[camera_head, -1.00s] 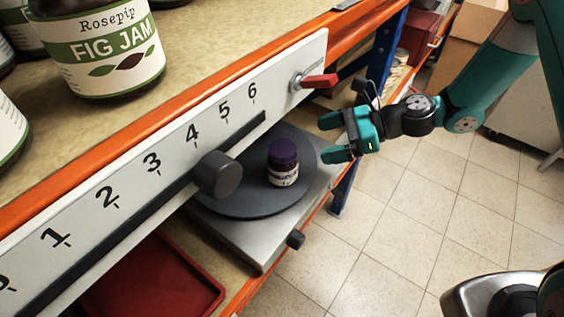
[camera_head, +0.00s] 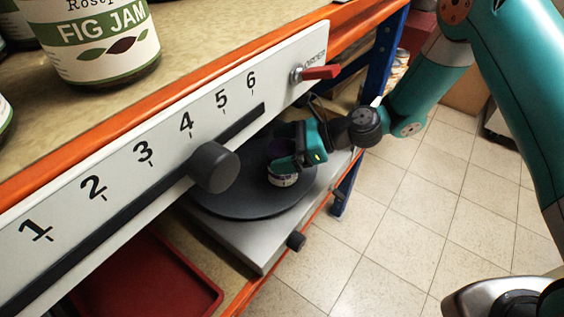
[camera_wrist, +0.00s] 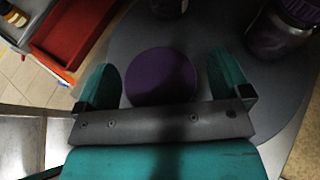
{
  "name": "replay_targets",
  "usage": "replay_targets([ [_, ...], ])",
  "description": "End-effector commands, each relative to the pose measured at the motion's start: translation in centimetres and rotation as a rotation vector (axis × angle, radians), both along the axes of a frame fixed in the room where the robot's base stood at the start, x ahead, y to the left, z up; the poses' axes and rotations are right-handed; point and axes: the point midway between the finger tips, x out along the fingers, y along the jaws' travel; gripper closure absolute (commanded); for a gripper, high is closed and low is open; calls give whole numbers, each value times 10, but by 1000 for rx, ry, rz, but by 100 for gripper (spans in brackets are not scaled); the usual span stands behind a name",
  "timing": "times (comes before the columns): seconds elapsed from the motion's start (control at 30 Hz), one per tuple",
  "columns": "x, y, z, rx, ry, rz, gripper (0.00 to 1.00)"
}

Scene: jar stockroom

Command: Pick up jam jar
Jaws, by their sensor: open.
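The jam jar (camera_head: 283,180) stands upright on a dark round turntable (camera_head: 235,205) under the scale bar; its pale label shows below my gripper. In the wrist view its round purple lid (camera_wrist: 160,77) lies between my two fingers, with a gap on each side. My gripper (camera_head: 281,148) is open, one finger on either side of the lid, and partly hides the jar in the head view. It also shows in the wrist view (camera_wrist: 163,68). Whether the fingers reach down past the lid is hard to tell.
A numbered white bar (camera_head: 140,160) with a dark knob (camera_head: 212,168) and a red lever (camera_head: 321,72) runs just above the turntable. In the wrist view another purple-lidded jar (camera_wrist: 277,38) stands at the right. A red tray (camera_head: 150,285) lies at lower left.

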Motion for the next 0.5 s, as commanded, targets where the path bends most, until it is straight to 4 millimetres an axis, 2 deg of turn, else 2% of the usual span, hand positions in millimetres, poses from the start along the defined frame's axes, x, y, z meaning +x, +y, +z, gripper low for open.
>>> replay_targets([
  [0.03, 0, 0, 0, 0, 0, 0, 4],
  [0.37, 0, -1, 0, -1, 0, 0, 80],
  [0.43, 0, -1, 1, 1, -1, -1, 81],
  [0.5, 0, -1, 1, 0, 0, -1, 96],
])
